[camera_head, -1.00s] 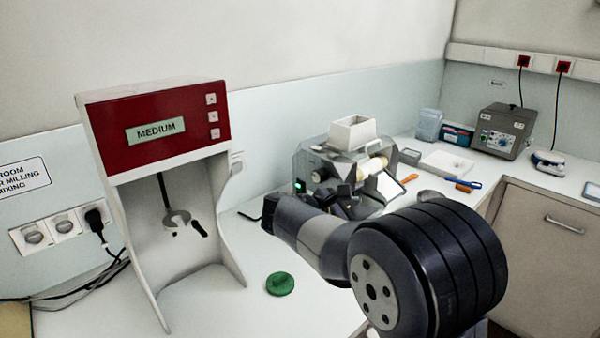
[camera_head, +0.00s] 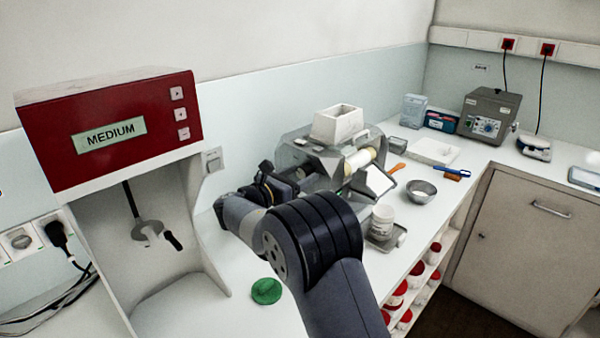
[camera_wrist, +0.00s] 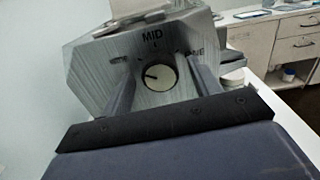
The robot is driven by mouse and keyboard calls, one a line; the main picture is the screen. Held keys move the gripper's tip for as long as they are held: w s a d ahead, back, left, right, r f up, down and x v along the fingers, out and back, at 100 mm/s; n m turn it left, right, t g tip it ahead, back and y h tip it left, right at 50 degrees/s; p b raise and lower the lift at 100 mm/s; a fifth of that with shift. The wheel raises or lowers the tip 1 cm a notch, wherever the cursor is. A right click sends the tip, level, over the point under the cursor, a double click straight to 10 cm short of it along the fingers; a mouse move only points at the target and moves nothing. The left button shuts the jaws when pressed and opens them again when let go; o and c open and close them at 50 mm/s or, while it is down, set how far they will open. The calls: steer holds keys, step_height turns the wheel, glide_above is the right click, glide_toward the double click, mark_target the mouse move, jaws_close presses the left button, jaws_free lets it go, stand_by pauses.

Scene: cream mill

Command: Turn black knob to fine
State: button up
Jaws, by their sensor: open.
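The grey metal mill (camera_head: 295,152) stands on the bench with a white hopper on top. Its front panel (camera_wrist: 100,75) fills the upper middle of the wrist view, with "MID" above the knob and a partly covered label ending in "NE" at right. The round knob (camera_wrist: 160,77) has a pale face, a dark rim and a dark pointer aimed left, towards a mark I cannot read. My gripper (camera_wrist: 158,70) is open, one finger on each side of the knob; contact cannot be told. In the head view my gripper (camera_head: 285,185) is at the mill's front and hides the knob.
A red-and-white machine (camera_head: 110,135) reading "MEDIUM" stands at left.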

steer(key=shift+w+d, duration=0.25)
steer(key=shift+c, duration=0.6)
steer(key=c, duration=0.9)
steer(key=shift+o, duration=0.2)
